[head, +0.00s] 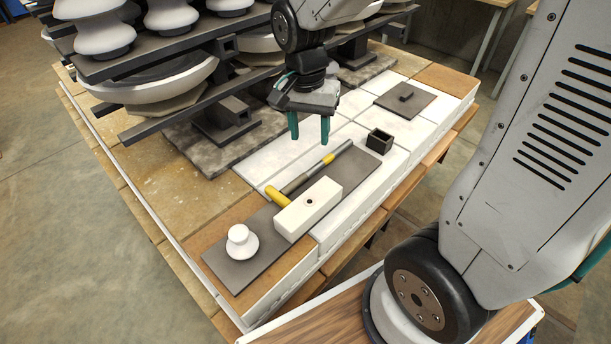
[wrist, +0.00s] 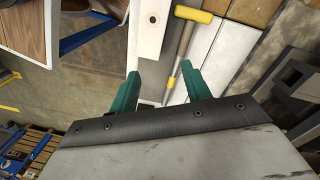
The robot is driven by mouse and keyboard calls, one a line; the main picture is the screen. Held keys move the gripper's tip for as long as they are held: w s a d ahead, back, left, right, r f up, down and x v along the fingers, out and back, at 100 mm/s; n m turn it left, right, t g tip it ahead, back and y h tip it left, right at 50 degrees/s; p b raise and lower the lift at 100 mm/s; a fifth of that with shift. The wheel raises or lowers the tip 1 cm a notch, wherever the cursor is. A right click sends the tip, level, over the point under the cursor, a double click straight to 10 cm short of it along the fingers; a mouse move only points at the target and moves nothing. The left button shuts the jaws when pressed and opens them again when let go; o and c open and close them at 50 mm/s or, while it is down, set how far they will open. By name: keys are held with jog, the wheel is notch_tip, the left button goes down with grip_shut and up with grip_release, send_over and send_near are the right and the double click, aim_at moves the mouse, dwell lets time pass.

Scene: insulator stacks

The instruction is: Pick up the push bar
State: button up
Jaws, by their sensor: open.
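The push bar (head: 303,177) is a grey rod with a yellow grip at its left end and a yellow band further along. It lies on a dark plate (head: 240,268) behind a white block (head: 308,207) with a hole in its top. My gripper (head: 310,138) is open and empty, fingers pointing down, above and behind the bar's right part. In the wrist view, the bar (wrist: 183,45) runs from its yellow grip at the top down to between the two green fingers (wrist: 162,88), with the white block (wrist: 148,35) to its left.
A white knob-shaped insulator (head: 241,242) stands on the plate's left end. A small black open box (head: 379,141) and a dark plate with a small handle (head: 405,100) lie to the right. Large insulator stacks on dark beams (head: 210,95) stand behind, close to my gripper.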

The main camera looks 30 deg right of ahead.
aim_at(296, 179)
jog(key=w+f+m, duration=0.1)
jog(key=w+f, duration=0.1)
jog(key=f, duration=0.1)
jog(key=w+f+m, duration=0.2)
jog(key=f, duration=0.2)
jog(key=w+a+f+m+g, duration=0.1)
jog(key=f, duration=0.3)
jog(key=shift+w+m, duration=0.4)
jog(key=f, duration=0.8)
jog(key=shift+s+d, duration=0.15)
jog(key=shift+d, duration=0.05)
grip_shut()
